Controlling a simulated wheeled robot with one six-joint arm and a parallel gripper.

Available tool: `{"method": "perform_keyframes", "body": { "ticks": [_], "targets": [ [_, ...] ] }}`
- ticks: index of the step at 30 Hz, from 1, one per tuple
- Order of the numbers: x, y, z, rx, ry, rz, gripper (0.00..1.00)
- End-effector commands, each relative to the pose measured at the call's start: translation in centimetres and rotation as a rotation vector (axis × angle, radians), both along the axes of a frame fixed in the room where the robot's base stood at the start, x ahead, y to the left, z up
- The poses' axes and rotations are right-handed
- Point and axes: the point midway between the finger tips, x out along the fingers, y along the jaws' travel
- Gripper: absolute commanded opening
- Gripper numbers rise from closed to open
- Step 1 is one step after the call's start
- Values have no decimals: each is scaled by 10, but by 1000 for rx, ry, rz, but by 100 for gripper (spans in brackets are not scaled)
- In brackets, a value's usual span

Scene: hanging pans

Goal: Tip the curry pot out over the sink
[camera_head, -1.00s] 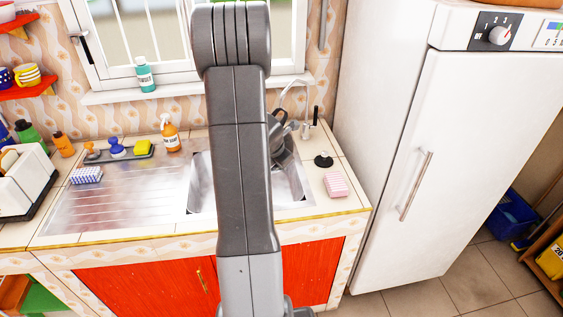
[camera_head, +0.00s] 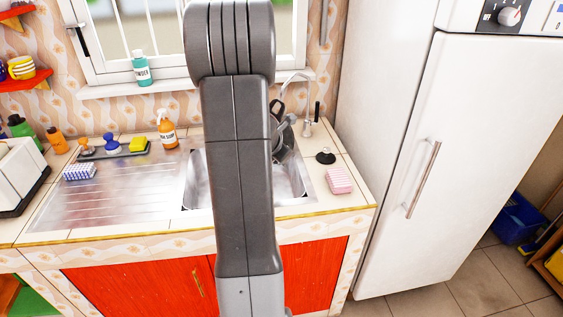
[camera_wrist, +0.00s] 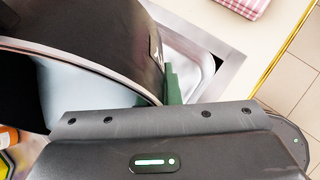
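The curry pot (camera_wrist: 115,45) fills the upper left of the wrist view, with a dark outer wall, a pale rim and a lighter inside. My gripper (camera_wrist: 172,85) is at its wall, with a green finger part against it, and appears shut on it; the exact grip is hidden. In the head view the dark pot (camera_head: 285,152) shows only partly, tilted above the right of the sink (camera_head: 195,187), behind my arm. The sink is a steel basin with a drainer on its left. I cannot see any contents of the pot.
The tap (camera_head: 309,115) stands just right of and behind the pot. An orange spray bottle (camera_head: 166,133) stands behind the sink. A white fridge (camera_head: 385,170) is at the right.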

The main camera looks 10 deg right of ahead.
Motion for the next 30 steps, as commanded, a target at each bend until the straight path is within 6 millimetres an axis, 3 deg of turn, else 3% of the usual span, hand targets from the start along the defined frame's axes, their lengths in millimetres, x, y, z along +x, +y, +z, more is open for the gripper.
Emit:
{"method": "perform_keyframes", "body": {
  "ticks": [30],
  "targets": [
    [2, -1, -4, -86, -93, 0, 0]
  ]
}}
